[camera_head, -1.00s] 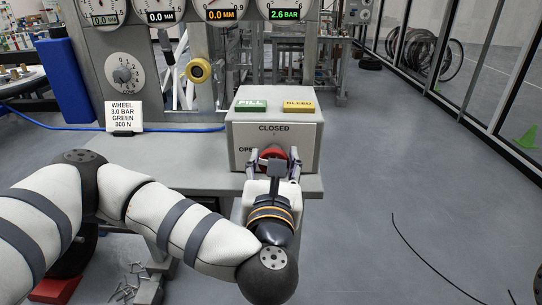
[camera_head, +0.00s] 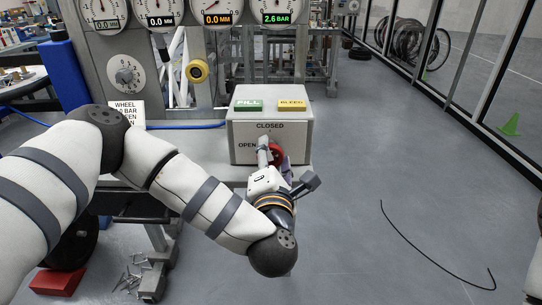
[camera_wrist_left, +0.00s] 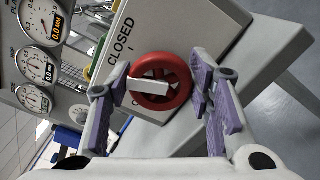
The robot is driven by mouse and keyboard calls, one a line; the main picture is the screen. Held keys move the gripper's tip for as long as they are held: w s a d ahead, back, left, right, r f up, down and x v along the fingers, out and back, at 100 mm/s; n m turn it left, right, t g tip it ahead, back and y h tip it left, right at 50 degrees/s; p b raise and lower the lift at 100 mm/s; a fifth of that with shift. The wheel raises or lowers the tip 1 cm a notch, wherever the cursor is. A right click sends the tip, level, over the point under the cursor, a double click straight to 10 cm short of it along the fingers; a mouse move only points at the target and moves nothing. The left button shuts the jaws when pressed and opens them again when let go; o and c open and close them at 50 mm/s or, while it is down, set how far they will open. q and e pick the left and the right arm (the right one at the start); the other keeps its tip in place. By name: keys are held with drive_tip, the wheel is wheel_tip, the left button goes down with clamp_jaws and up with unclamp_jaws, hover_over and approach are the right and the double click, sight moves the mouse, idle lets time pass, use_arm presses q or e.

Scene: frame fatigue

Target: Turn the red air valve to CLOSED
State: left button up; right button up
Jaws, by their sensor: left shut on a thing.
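The red air valve (camera_head: 278,152) is a round wheel on the front of a grey box (camera_head: 240,150) with CLOSED printed above it and OPEN at its left. In the left wrist view the valve (camera_wrist_left: 182,73) shows a pale bar across its hub. The bar's outer end lies between the CLOSED mark and the partly hidden OPEN lettering. My left gripper (camera_head: 272,161) is shut on the valve, with its purple fingers (camera_wrist_left: 160,82) at opposite sides of the rim. It is rolled to a slant, and it covers part of the wheel in the head view. My right gripper is out of view.
A green FILL button (camera_head: 249,105) and a yellow button (camera_head: 291,105) sit on top of the box. A gauge reads 2.6 BAR (camera_head: 275,18). A sign (camera_head: 126,112) stands left, partly behind my arm. Open floor lies right, with a dark cable (camera_head: 430,255).

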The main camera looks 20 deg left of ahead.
use_arm(q)
drive_tip(key=shift+m, duration=1.9)
drive_tip(key=o, duration=1.1)
drive_tip(key=shift+o, duration=0.2)
